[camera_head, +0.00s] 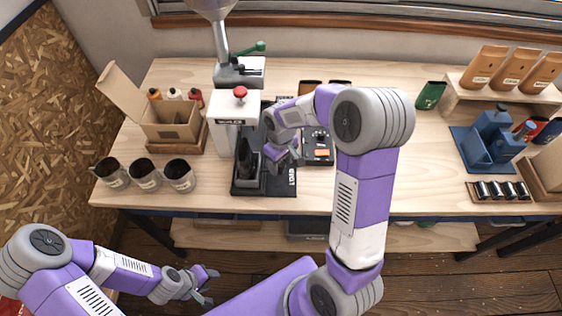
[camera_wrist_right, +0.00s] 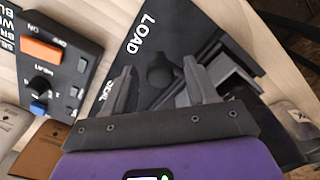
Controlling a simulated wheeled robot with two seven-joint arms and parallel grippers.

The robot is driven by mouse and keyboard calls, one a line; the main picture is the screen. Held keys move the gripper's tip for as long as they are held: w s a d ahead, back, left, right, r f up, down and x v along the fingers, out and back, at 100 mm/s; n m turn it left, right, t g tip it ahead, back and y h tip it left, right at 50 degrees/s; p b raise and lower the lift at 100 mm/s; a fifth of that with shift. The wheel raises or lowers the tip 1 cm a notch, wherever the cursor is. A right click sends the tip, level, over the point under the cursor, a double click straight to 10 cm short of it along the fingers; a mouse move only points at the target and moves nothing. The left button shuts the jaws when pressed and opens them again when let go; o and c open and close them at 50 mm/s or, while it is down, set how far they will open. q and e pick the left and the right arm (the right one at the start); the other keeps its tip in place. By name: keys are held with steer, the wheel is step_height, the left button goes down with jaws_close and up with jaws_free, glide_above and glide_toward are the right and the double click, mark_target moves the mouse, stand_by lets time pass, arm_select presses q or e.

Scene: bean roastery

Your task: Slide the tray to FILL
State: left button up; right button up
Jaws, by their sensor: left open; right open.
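A black base plate (camera_head: 264,189) lies at the front of the white machine (camera_head: 222,140) with a red knob. In the right wrist view the plate (camera_wrist_right: 185,30) bears the words LOAD and SEAL; I cannot read FILL. A dark angular carriage (camera_wrist_right: 228,72), which looks like the tray, sits on the plate, partly hidden by my fingers. A dark round knob (camera_wrist_right: 160,72) shows between the fingertips. My right gripper (camera_head: 284,156) is open above the plate's right side; I cannot tell whether it touches anything. My left gripper (camera_head: 208,287) is open and empty, low in front of the table.
A control box (camera_head: 318,147) with an orange switch stands right of the plate. Several dark-filled cups (camera_head: 145,177) and an open carton (camera_head: 172,128) stand left. A blue device (camera_head: 490,142) and brown bags (camera_head: 512,70) are far right.

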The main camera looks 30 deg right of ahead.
steer(key=shift+c, duration=0.5)
jaws_close()
steer(key=shift+w, duration=0.1)
